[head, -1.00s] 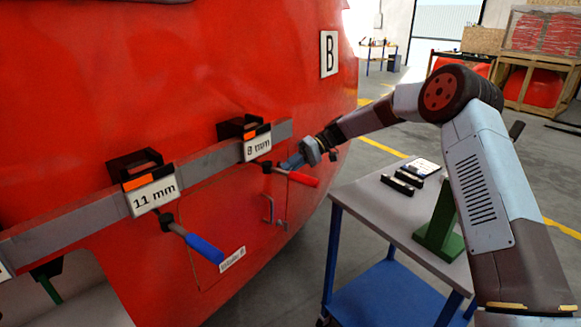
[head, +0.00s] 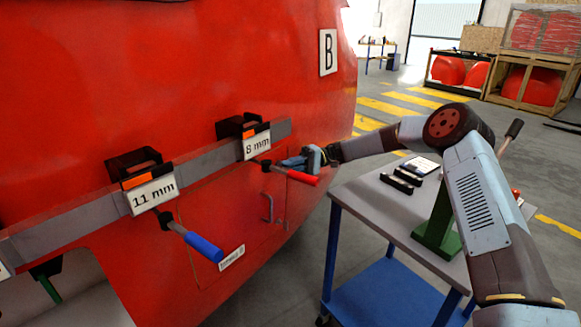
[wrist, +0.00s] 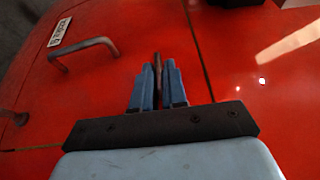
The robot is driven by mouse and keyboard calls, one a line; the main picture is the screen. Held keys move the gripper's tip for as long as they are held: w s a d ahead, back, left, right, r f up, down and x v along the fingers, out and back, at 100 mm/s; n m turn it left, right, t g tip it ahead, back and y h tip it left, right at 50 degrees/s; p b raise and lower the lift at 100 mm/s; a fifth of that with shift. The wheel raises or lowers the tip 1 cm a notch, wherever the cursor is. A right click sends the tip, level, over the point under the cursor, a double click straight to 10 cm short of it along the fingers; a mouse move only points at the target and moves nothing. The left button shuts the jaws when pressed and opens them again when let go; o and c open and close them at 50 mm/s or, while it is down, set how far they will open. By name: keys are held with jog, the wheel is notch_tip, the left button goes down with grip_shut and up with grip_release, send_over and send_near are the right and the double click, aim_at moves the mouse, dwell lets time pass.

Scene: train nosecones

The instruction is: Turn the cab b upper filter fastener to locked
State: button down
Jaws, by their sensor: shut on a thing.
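Cab B's red nose (head: 230,60) carries the filter hatch (head: 240,205), which has a grey handle (head: 267,208). My gripper (head: 291,162) is at the hatch's upper right edge, partly behind the red-handled clamp. In the wrist view my blue fingers (wrist: 158,80) are shut on a thin dark brown piece, the upper filter fastener (wrist: 158,62), at the hatch seam. Most of the fastener is hidden between the fingers, so its exact angle cannot be told. The hatch handle also shows in the wrist view (wrist: 88,50).
A clamp with a red handle (head: 301,178) hangs close to my gripper, below the 8 mm sign (head: 257,144). A clamp with a blue handle (head: 203,246) hangs below the 11 mm sign (head: 152,192). A blue-framed table (head: 375,212) stands under my arm.

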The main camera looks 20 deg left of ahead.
jog(key=shift+w+d+f, duration=0.1)
jog(key=shift+d+f, duration=0.05)
jog(key=c, duration=1.5)
grip_release()
jog(key=shift+o, duration=1.2)
